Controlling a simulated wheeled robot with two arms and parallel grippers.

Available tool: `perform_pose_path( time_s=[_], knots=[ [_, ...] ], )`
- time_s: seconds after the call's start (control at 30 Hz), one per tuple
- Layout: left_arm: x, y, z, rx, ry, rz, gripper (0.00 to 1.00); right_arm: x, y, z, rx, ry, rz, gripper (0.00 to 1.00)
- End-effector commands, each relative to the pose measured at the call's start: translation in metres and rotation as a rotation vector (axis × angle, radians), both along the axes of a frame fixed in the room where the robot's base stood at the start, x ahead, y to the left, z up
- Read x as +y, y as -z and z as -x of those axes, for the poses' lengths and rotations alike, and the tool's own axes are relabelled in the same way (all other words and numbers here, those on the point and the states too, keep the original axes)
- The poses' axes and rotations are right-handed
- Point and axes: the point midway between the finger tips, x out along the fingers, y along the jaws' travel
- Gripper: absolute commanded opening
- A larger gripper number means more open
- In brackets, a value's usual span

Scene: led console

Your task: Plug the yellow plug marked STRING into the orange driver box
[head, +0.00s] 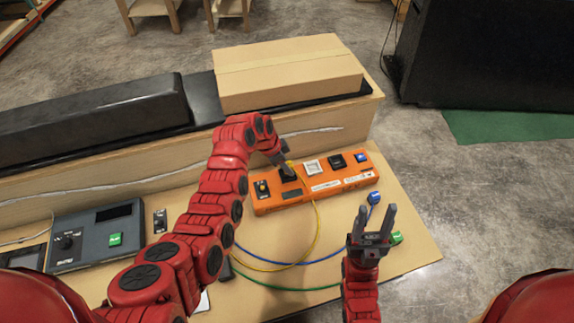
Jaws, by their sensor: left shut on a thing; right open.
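The orange driver box (354,182) lies on the wooden bench, with dark, white and blue parts along its top. My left gripper (287,169) reaches over the left half of the box and is shut on the yellow plug (291,164), of which only a small bit shows. Its STRING mark cannot be read, and the gripper hides whether the plug touches a socket. The yellow cable (317,229) hangs down in front of the box and curves left. My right gripper (375,221) is open and empty, in front of the box's right end.
A blue plug (374,198) and a green plug (396,238) with their cables lie near my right gripper. A grey console (97,236) stands at left. A cardboard box (290,72) sits on the raised ledge behind. The bench's right front corner is mostly clear.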

Motion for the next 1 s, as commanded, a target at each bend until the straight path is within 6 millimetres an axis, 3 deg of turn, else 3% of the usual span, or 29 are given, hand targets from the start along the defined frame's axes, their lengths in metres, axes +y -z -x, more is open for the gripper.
perform_pose_path(
  time_s=[1.0],
  knots=[
    [0.0021, 0.0004, 0.0003, -0.001, 0.000, 0.001, 0.00, 0.0000, 0.0086, -0.0001, 0.000, 0.000, 0.000, 0.50]
  ],
)
